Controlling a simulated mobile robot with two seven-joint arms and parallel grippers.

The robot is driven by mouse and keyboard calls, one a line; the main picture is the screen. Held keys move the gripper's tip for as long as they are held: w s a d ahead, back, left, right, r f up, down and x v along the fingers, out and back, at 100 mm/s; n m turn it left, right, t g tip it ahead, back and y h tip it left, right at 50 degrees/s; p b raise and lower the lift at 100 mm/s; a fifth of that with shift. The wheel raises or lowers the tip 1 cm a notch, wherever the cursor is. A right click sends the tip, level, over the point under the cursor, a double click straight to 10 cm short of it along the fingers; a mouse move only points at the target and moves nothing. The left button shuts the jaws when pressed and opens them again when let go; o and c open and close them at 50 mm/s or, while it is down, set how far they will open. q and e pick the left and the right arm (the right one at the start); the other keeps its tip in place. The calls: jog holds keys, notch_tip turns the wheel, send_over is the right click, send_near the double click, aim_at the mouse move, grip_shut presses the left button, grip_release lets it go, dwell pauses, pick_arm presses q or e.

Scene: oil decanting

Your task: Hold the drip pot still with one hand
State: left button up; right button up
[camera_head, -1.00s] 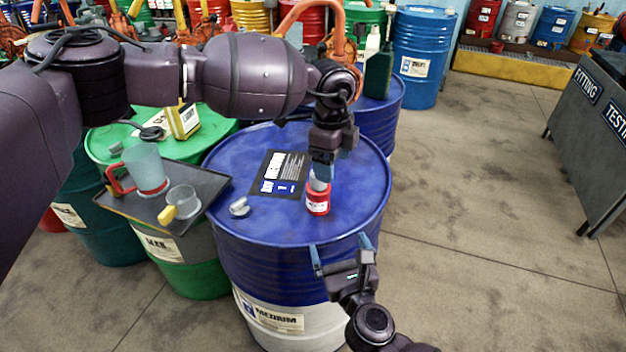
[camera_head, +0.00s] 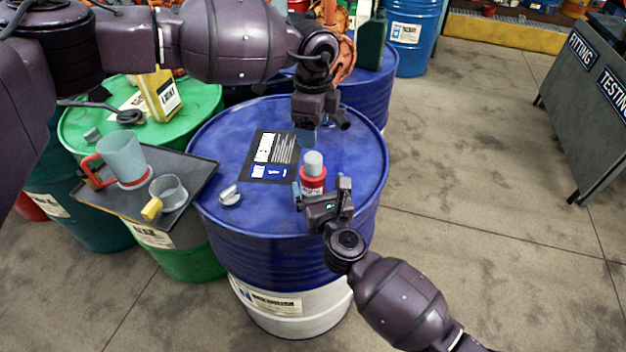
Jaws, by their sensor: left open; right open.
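The drip pot appears to be the small red pot with a grey top (camera_head: 313,180), upright on the blue drum (camera_head: 350,165). My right gripper (camera_head: 321,187) is open at the near side of the pot. One fingertip shows at the pot's left and the other at its right; I cannot tell whether they touch it. Its body hides the lower part of the pot. My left gripper (camera_head: 305,140) is open and empty, pointing down above the drum, just behind the pot in the picture and apart from it.
A black card (camera_head: 260,175) and a small grey metal piece (camera_head: 229,196) lie on the drum. A dark tray (camera_head: 205,172) at left holds a red-handled jug (camera_head: 124,158) and a yellow-handled cup (camera_head: 168,192). A yellow can (camera_head: 160,95) stands on the green drum (camera_head: 75,130).

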aim_at(317, 182)
jog(key=shift+x, duration=1.55)
jog(key=shift+c, duration=0.3)
